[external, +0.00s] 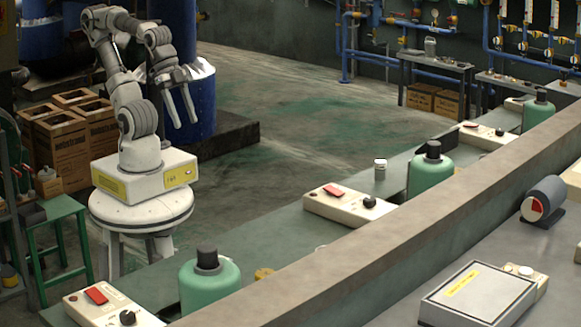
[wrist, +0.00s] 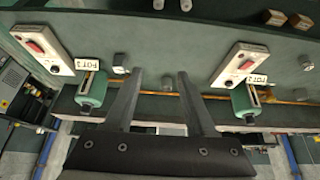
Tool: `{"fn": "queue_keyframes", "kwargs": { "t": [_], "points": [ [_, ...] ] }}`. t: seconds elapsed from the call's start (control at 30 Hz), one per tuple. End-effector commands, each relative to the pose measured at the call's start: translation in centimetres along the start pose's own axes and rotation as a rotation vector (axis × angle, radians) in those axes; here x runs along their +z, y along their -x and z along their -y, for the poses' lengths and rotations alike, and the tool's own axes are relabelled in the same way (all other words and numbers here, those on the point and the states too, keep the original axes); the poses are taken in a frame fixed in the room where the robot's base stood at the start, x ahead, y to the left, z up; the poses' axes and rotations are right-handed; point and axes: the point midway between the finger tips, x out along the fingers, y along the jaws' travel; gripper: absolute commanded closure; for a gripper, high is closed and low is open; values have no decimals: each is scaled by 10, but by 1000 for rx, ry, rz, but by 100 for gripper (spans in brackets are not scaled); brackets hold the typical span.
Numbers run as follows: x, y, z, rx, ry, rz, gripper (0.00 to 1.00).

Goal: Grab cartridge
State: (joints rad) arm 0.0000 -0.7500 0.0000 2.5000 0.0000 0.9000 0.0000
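No label tells me which thing is the cartridge. In the wrist view a small grey canister (wrist: 119,63) sits between the two control boxes, and another small one (wrist: 305,62) stands at the right. My gripper (external: 186,122) is raised in front of a blue barrel, well left of the bench canister. In the wrist view my gripper (wrist: 160,72) is open, with nothing between its fingers.
The bench (external: 245,250) carries green tanks (external: 431,172) and control boxes (external: 349,204) with red switches. A raised ledge (external: 400,215) runs along its near side. Cardboard boxes (external: 72,140) and a green stool (external: 55,225) stand left of my base. Open floor lies behind the bench.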

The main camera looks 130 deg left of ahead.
Motion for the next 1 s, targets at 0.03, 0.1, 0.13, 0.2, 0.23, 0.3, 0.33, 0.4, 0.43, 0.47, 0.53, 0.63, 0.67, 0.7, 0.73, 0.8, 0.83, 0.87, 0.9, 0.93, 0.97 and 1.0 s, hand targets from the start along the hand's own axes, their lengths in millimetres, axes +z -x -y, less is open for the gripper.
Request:
{"fn": "queue_keyframes", "kwargs": {
  "t": [0.03, 0.1, 0.13, 0.2, 0.23, 0.3, 0.33, 0.4, 0.43, 0.47, 0.53, 0.63, 0.67, 0.7, 0.73, 0.8, 0.83, 0.87, 0.9, 0.93, 0.97, 1.0],
  "points": [
    [0, 0, 0, 0, 0, 0, 33],
    [0, 0, 0, 0, 0, 0, 21],
    [0, 0, 0, 0, 0, 0, 19],
    [0, 0, 0, 0, 0, 0, 19],
    [0, 0, 0, 0, 0, 0, 19],
    [0, 0, 0, 0, 0, 0, 19],
    [0, 0, 0, 0, 0, 0, 19],
    [-1, 0, 0, 0, 1, -1, 19],
    [-2, -1, 1, -1, 4, -2, 19],
    [-4, -3, 2, -2, 10, -5, 19],
    [-13, -8, 6, -7, 29, -17, 19],
    [-36, -24, 18, -21, 80, -52, 19],
    [-44, -30, 24, -27, 101, -65, 19],
    [-57, -38, 32, -37, 130, -88, 19],
    [-66, -45, 40, -45, 151, -104, 19],
    [-85, -61, 59, -68, 203, -143, 19],
    [-92, -68, 68, -79, 225, -160, 19],
    [-99, -74, 78, -91, 247, -177, 19],
    [-108, -84, 92, -108, 275, -200, 19],
    [-114, -90, 102, -121, 296, -218, 19],
    [-119, -97, 114, -135, 318, -235, 19],
    [-125, -106, 129, -156, 347, -256, 19]
  ]
}}
